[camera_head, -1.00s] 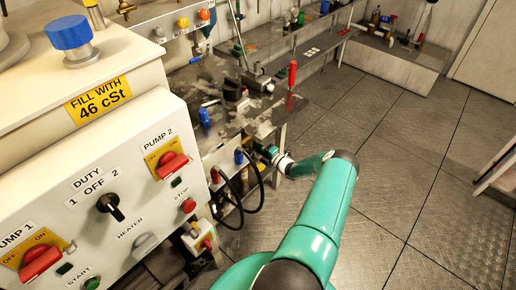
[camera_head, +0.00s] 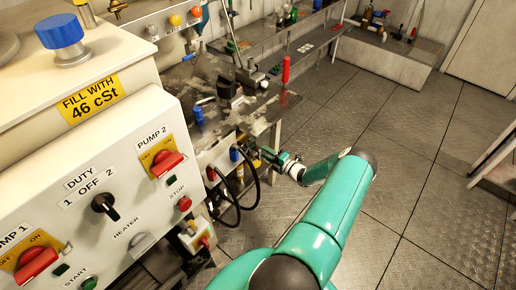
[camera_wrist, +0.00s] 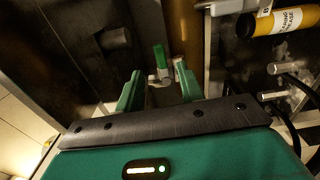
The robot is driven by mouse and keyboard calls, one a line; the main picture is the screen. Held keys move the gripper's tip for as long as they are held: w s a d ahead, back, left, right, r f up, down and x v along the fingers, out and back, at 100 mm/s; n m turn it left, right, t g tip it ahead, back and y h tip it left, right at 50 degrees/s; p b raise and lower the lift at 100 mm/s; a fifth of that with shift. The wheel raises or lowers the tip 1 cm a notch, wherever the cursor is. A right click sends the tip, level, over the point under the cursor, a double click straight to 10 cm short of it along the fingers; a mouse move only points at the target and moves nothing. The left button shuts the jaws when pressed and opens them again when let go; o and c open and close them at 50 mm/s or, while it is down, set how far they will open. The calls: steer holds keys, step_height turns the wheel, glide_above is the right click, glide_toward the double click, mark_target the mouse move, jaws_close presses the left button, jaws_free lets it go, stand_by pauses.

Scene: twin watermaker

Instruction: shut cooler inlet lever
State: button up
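In the wrist view, a small green lever handle (camera_wrist: 160,57) stands just beyond my fingertips, with a pale metal fitting at its lower end. I take it for the cooler inlet lever, but no label on it is readable. My gripper (camera_wrist: 158,82) is open, with its two green fingers apart on either side of the fitting's line. Whether a finger touches it I cannot tell. In the head view, my gripper (camera_head: 266,155) reaches in below the workbench, beside the panel's right end. The lever cannot be made out there.
A yellow labelled cylinder (camera_wrist: 278,22) and metal pipe stubs lie right of my gripper in the wrist view. Black hoses (camera_head: 255,190) loop beside my gripper in the head view. The white control panel (camera_head: 110,190) fills the left. The floor (camera_head: 420,180) at right is clear.

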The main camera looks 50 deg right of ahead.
steer(key=s, duration=0.5)
steer(key=shift+s, duration=0.2)
steer(key=shift+d, duration=0.1)
